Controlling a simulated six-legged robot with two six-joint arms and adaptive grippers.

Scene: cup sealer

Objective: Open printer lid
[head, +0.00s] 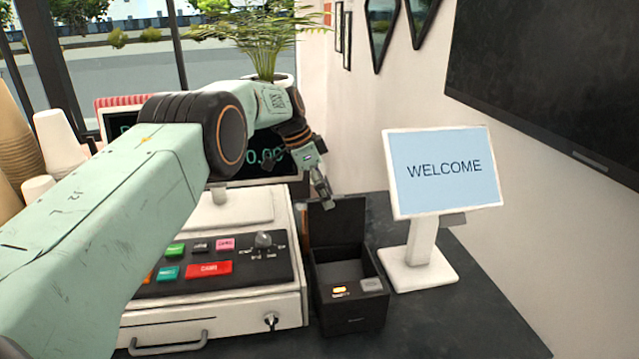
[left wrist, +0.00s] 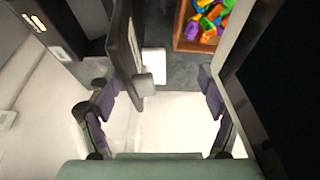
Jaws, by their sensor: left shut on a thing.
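The printer (head: 352,318) is a small black box on the counter, with a lit orange button and a grey button on its front. Its black lid (head: 340,230) stands raised, roughly upright, at the back of the box, and the inside is exposed. My left gripper (head: 324,191) is at the lid's top edge, shut on the lid. The exact contact is hard to see. My right gripper is not in view.
A cash register (head: 215,308) stands close left of the printer. A white WELCOME screen (head: 443,170) on a stand is close to the right. A potted plant (head: 262,45) is behind. A box of colourful pieces (left wrist: 205,25) shows in the left wrist view.

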